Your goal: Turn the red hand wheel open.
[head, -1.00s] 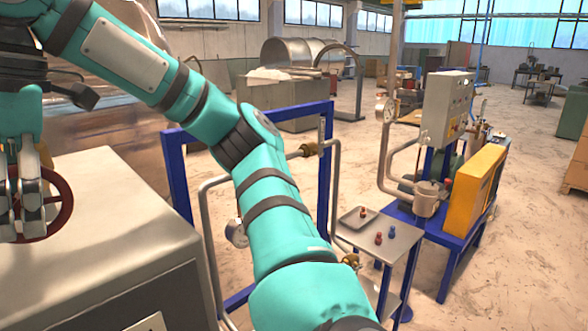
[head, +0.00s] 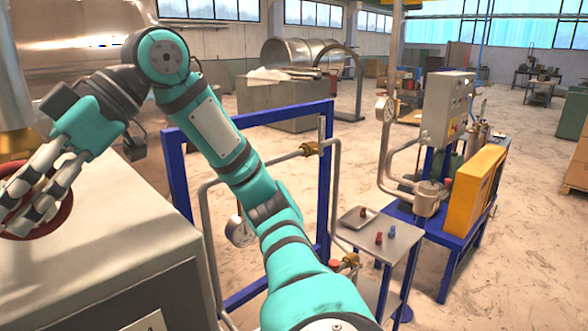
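The red hand wheel (head: 58,216) lies flat at the left, on top of a pale cabinet, partly hidden by my gripper. My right arm comes in from the bottom middle and reaches over to it. My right gripper (head: 18,208) slants down to the left over the wheel. Its two grey fingers stand apart, with their tips at the wheel and red showing between them. I cannot tell whether the fingers touch the wheel. My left gripper is not in view.
The pale cabinet (head: 110,255) fills the lower left. A shiny metal vessel (head: 70,50) and a brass-coloured fitting (head: 15,145) stand behind the wheel. A blue frame (head: 180,180) with pipes stands right of the cabinet. A small cart (head: 385,255) carries small red and blue parts.

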